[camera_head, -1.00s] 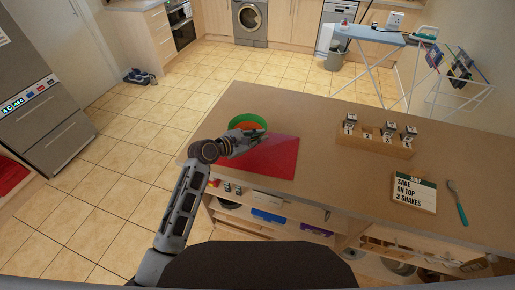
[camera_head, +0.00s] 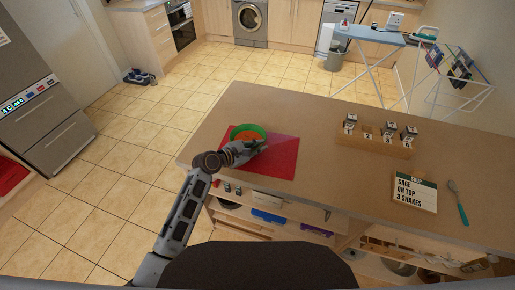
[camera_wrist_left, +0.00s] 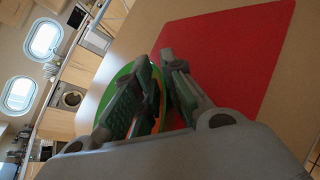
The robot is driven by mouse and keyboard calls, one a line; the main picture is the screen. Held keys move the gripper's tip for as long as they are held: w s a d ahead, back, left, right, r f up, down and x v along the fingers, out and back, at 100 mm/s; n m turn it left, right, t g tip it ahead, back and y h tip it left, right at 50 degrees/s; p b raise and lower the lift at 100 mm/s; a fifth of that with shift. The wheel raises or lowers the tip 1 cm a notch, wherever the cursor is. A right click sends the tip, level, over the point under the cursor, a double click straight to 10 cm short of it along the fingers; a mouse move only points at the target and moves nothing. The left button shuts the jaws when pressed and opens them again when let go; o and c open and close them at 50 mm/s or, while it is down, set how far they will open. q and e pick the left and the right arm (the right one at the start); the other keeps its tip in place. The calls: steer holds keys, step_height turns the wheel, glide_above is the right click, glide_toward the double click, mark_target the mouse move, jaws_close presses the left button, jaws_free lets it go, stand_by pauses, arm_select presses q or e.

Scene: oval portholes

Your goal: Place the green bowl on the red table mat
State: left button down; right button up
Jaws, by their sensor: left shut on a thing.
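The green bowl (camera_head: 236,130), orange-red inside, is at the far left part of the red table mat (camera_head: 283,160) in the head view. My left gripper (camera_head: 250,148) reaches in from the left and is shut on the bowl's near rim. In the left wrist view the fingers (camera_wrist_left: 158,95) hide much of the green bowl (camera_wrist_left: 126,72), and the red mat (camera_wrist_left: 235,50) spreads to the right. The bowl overlaps the mat in the picture; I cannot tell whether it touches it. My right gripper is out of view.
A wooden holder (camera_head: 375,147) with numbered shakers stands on the counter (camera_head: 310,115) to the right. A letter board (camera_head: 414,193) and a teal-handled spoon (camera_head: 459,205) lie farther right. The counter's far left edge is close to the bowl. Open shelves are below the near edge.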

arm_select(q)
steer(key=shift+f, duration=0.15)
steer(key=c, duration=1.9)
jaws_free()
steer(key=shift+f, duration=0.2)
steer(key=shift+c, duration=0.2)
steer(key=o, duration=0.4)
steer(key=shift+o, duration=0.2)
steer(key=shift+r, duration=0.15)
steer(key=v, duration=1.2)
